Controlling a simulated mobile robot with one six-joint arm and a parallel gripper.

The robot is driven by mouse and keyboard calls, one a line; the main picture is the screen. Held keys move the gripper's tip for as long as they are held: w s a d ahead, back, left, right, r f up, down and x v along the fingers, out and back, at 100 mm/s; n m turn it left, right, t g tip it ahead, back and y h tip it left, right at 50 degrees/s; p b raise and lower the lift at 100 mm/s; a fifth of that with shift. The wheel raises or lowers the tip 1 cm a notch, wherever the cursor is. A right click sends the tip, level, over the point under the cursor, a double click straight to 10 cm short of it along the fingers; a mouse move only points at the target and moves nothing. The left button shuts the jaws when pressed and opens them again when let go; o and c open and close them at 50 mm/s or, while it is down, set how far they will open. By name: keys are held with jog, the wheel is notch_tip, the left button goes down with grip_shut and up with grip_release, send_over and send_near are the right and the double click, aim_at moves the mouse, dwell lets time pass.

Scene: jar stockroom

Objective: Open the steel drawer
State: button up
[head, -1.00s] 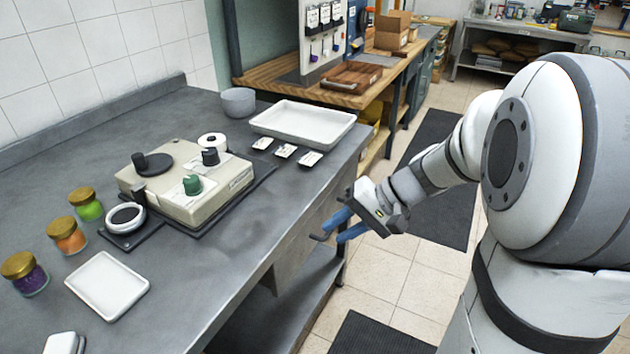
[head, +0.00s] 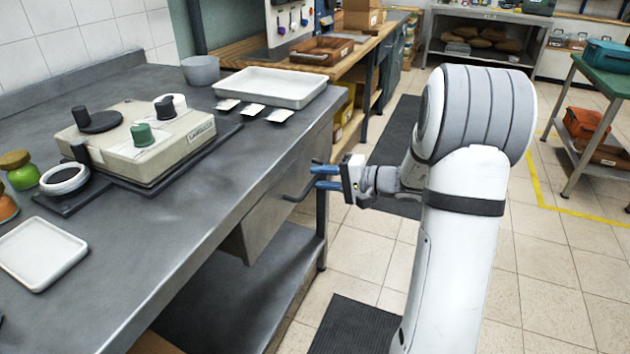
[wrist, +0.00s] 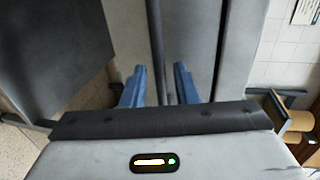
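The steel drawer (head: 262,224) hangs under the grey worktop at its right edge and looks shut. Its dark bar handle (head: 298,193) sticks out from the front. My gripper (head: 315,177) is at the handle, its blue fingers pointing left toward the drawer front. In the wrist view the handle (wrist: 156,35) runs upright between the two blue fingers (wrist: 159,72), with a gap to the right finger and a smaller one to the left. The fingers are open. The handle's lower part is hidden behind the gripper body.
The worktop (head: 200,215) carries a beige device (head: 140,150), a white tray (head: 270,88), a small white dish (head: 40,250) and jars at the left. A shelf (head: 235,285) lies below the drawer. The tiled floor (head: 350,262) beside the worktop is open, with dark mats on it.

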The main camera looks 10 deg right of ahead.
jog(key=shift+x, duration=1)
jog(key=shift+s, duration=0.1)
jog(key=shift+c, duration=0.5)
grip_shut()
